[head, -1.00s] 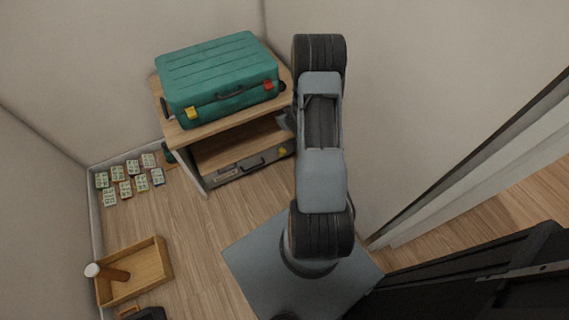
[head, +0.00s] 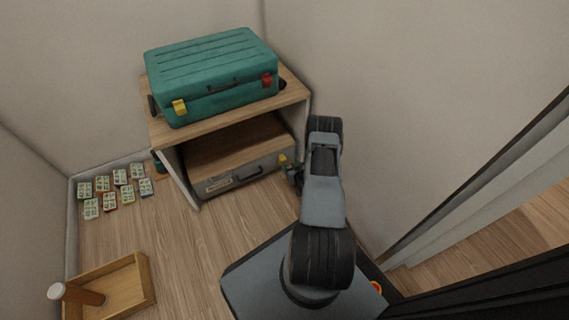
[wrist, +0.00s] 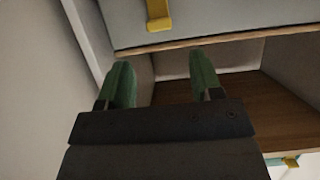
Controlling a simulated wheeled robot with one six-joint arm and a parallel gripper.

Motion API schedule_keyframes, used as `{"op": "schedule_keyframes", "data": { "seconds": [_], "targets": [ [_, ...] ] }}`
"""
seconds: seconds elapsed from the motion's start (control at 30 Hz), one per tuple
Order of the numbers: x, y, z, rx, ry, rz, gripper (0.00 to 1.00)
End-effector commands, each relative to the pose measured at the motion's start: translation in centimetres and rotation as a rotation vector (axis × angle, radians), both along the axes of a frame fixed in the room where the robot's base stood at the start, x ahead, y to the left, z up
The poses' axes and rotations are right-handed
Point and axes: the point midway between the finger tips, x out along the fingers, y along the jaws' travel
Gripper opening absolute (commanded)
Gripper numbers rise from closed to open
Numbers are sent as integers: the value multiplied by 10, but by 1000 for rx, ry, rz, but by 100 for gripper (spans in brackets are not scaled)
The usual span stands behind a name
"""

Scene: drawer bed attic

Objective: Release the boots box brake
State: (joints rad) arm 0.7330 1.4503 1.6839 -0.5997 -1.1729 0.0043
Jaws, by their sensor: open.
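The boots box is most likely the grey-fronted box (head: 240,178) in the lower bay of the wooden shelf unit, with a dark handle and a small label. A yellow tab (head: 283,161), likely its brake, sits at the right end of its front. In the wrist view the yellow tab (wrist: 158,14) hangs on the grey front (wrist: 200,22) at the top. My gripper (wrist: 162,82) is open, its two green fingertips apart and empty. The tab lies beyond the fingertips, roughly in line with the gap between them. In the head view my arm partly hides the gripper.
A teal suitcase (head: 215,78) with yellow and red latches lies on the shelf unit (head: 165,130). A wall stands close on the right. Several small cards (head: 110,190), a wooden tray (head: 140,285) and a bottle (head: 75,293) are at the left. The middle floor is clear.

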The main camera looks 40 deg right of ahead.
Motion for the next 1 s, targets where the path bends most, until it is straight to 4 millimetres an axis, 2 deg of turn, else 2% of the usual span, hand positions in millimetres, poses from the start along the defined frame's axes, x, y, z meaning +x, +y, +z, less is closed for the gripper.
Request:
{"op": "schedule_keyframes", "data": {
  "seconds": [0.03,0.2,0.4,0.6,0.9,1.0],
  "targets": [
    [10,-1,-8,-3,-3,2,60],
    [36,-4,-18,-2,-2,2,60],
    [56,-7,-25,-1,0,0,60],
    [64,-9,-27,2,1,-2,60],
    [65,-9,-27,2,1,-2,60],
    [65,-9,-27,1,1,-1,50]
  ]
}}
